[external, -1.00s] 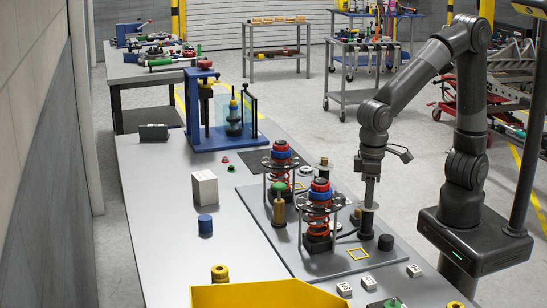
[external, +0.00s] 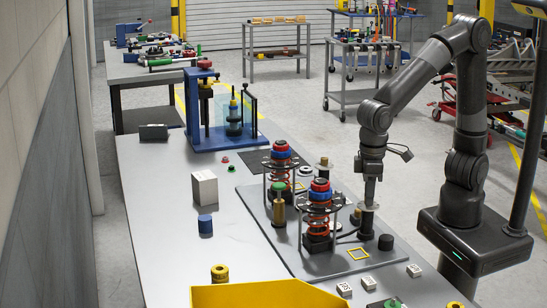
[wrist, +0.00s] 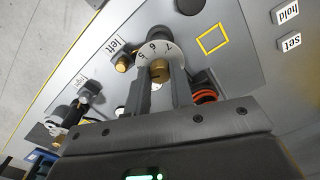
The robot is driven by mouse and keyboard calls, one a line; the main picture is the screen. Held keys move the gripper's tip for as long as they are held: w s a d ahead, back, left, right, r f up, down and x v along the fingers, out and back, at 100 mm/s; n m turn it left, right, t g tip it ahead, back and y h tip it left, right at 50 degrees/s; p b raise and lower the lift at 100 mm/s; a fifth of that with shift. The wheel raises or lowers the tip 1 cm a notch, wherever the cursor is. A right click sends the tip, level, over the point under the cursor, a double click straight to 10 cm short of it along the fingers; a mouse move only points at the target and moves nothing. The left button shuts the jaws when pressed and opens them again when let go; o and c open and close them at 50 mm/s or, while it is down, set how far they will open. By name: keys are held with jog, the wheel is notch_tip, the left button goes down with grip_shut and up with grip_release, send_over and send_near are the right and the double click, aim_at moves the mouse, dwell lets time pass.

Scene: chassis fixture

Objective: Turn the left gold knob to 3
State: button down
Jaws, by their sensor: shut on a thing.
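The gold knob (wrist: 160,70) sits at the middle of a white numbered dial (wrist: 146,55) in the wrist view. The digits 5, 6 and 7 show on the dial's far side; the rest is hidden by my gripper. A tag reading "left" (wrist: 115,45) stands beside the dial. My gripper (wrist: 162,80) points down at the knob, with one finger on each side, shut on it.
Two red spring units (external: 318,215) (external: 281,165) stand left of my gripper. A dark cylinder (external: 386,242) and a yellow square outline (external: 358,253) are in front. A second tagged station (wrist: 82,85) lies at left in the wrist view. A yellow bin (external: 265,295) fills the near edge.

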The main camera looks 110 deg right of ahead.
jog(key=n, duration=0.6)
jog(key=shift+n, duration=0.3)
dwell(0.4)
jog(key=c, duration=1.3)
grip_release()
jog(key=shift+o, duration=0.2)
notch_tip(320, 180, up, 11)
jog(key=shift+f, duration=0.1)
